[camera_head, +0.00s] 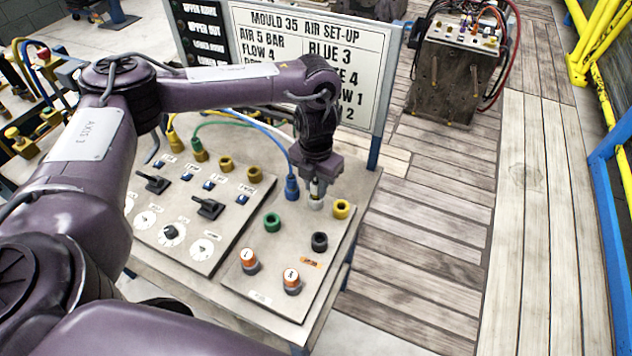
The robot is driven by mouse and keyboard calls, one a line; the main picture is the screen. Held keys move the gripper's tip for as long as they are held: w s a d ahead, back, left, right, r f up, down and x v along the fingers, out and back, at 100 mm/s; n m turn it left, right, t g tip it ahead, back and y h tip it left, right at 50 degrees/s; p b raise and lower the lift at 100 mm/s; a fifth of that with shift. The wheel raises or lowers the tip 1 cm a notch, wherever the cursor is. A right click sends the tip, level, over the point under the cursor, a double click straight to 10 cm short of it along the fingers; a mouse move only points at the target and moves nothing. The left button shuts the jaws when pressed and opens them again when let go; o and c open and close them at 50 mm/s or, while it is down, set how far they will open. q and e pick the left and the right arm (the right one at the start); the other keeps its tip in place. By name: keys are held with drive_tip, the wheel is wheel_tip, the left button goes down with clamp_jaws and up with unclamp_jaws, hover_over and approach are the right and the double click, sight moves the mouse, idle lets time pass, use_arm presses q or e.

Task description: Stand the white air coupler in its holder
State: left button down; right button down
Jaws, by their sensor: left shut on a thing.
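My left gripper (318,187) points down over the right part of the control panel (262,283), at its back edge. It is shut on the white air coupler (316,204), of which only a small pale part shows below the fingers. I cannot tell whether the coupler is seated in a holder or just above the panel. A white hose (250,119) runs behind my arm. My right gripper is not in view.
A blue coupler (291,188) on a blue hose stands just left of the gripper. Yellow (341,209), green (272,222) and black (319,242) round fittings and orange-topped knobs (291,280) are close by. A sign board (310,50) rises behind. Wooden floor lies right.

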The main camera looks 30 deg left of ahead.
sight(316, 181)
use_arm(q)
drive_tip(key=shift+f+b, duration=0.3)
drive_tip(key=shift+f, duration=0.25)
idle(0.4)
drive_tip(key=c, duration=0.7)
unclamp_jaws()
drive_tip(key=shift+c, duration=0.2)
drive_tip(key=shift+r+p, duration=0.65)
drive_tip(key=shift+r, duration=0.1)
drive_tip(key=shift+r+p, duration=2.4)
drive_tip(key=shift+r, duration=0.65)
drive_tip(key=shift+f, duration=0.1)
